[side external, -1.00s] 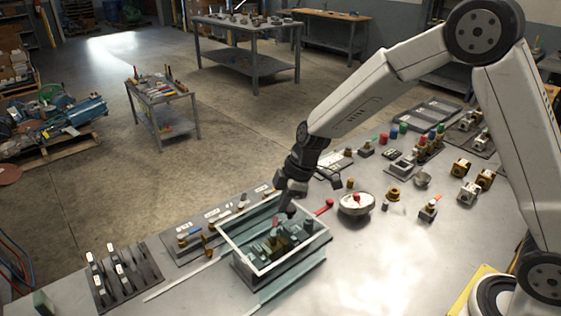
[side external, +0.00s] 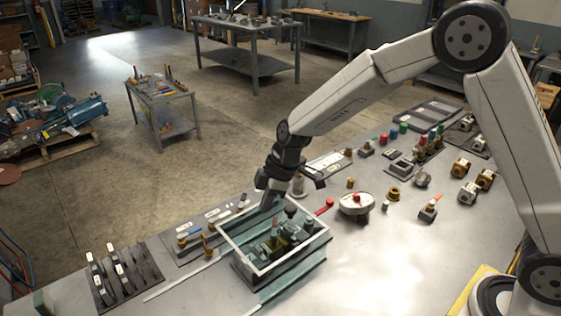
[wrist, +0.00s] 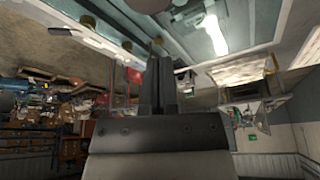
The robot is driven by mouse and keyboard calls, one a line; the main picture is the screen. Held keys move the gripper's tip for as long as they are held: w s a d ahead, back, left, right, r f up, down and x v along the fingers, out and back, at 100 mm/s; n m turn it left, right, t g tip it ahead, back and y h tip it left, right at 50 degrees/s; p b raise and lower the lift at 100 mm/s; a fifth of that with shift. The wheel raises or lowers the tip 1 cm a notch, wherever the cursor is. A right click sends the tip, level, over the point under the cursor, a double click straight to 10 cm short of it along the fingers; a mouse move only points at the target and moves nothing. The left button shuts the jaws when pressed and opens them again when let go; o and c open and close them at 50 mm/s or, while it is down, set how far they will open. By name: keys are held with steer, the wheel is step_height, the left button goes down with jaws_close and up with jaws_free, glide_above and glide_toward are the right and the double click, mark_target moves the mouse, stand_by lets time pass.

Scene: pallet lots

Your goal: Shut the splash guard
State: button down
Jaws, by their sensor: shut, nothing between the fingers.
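The splash guard appears to be the clear-walled box with a pale rim (side external: 319,245) at the front middle of the bench. Its top looks open in the side view, and dark and brassy parts (side external: 284,238) stand inside it. I cannot tell which part of the guard moves. My gripper (side external: 267,207) is shut and empty, pointing down at the box's far rim. Whether its tips touch the rim is unclear. In the wrist view, the two dark fingers (wrist: 166,75) lie together, with pale framed, glassy surfaces beyond them.
A red-ended lever (side external: 325,206) sticks out by the box's far right corner. Racks with small parts (side external: 122,275) lie to the left. The bench front right is bare.

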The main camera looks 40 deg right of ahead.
steer(key=v, duration=1)
steer(key=shift+s+d+f, duration=0.15)
steer(key=shift+d, duration=0.05)
steer(key=s+d+f+m+h, duration=0.1)
steer(key=s+d+f+m, duration=0.3)
steer(key=s, duration=0.5)
steer(key=s+d+f+m+h, duration=0.2)
steer(key=s+d+m, duration=0.3)
steer(key=s+m, duration=0.3)
steer(key=shift+s+d+f+m+t+h, duration=0.3)
steer(key=shift+s+f+t, duration=0.1)
steer(key=shift+f, duration=0.5)
